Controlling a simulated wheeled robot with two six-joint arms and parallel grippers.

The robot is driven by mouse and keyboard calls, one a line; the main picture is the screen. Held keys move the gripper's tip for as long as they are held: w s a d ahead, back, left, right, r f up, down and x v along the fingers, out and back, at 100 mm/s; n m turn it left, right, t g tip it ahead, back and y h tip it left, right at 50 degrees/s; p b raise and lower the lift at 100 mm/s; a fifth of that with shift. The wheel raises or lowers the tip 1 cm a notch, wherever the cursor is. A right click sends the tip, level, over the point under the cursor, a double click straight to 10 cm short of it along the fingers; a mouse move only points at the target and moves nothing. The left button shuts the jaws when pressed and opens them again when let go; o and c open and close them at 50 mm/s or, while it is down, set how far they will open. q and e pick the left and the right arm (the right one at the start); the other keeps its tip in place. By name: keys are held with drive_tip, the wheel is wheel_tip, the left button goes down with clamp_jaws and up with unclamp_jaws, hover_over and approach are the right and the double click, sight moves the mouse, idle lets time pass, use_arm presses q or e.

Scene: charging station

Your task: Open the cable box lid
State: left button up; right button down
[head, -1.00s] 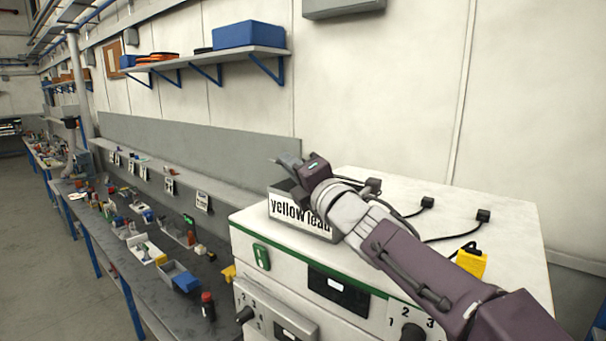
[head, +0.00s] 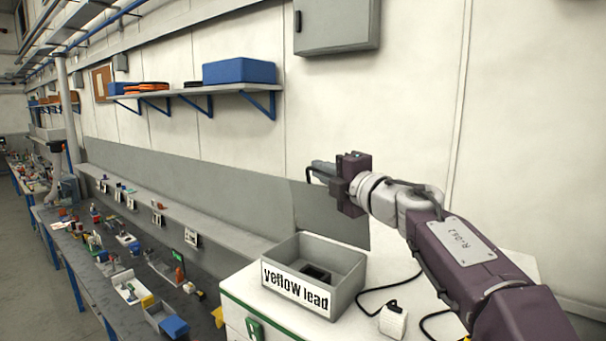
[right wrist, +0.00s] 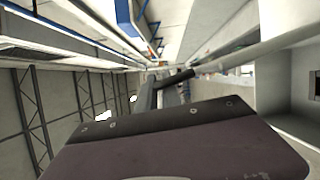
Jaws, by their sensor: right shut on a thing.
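The cable box (head: 345,297) is a grey open-topped box with a "yellow lead" label, on the left part of the white cabinet top. Its grey lid (head: 345,232) stands raised, nearly upright, at the back of the box. A dark object (head: 316,273) lies inside the box. My right gripper (head: 322,173) is at the upper edge of the lid, shut on it; the exact contact is partly hidden by the gripper body. My left gripper is not in view.
A white block (head: 393,322) with a black plug and cables sits right of the box. The workbench (head: 75,262) at left holds several small parts. A shelf (head: 215,88) and a grey wall cabinet (head: 335,27) are on the wall behind.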

drive_tip(key=shift+w+d+r+m+g, duration=0.2)
drive_tip(key=shift+w+d+m, duration=0.3)
drive_tip(key=shift+w, duration=0.25)
drive_tip(key=shift+w+d+r+m+g, duration=0.1)
drive_tip(key=shift+w+d+m+g, duration=0.1)
drive_tip(key=shift+w+d+m, duration=0.4)
drive_tip(key=shift+w+a, duration=0.1)
drive_tip(key=c, duration=1.7)
unclamp_jaws()
drive_tip(key=shift+o, duration=0.9)
drive_tip(key=shift+w+a, duration=0.1)
drive_tip(key=shift+w, duration=0.05)
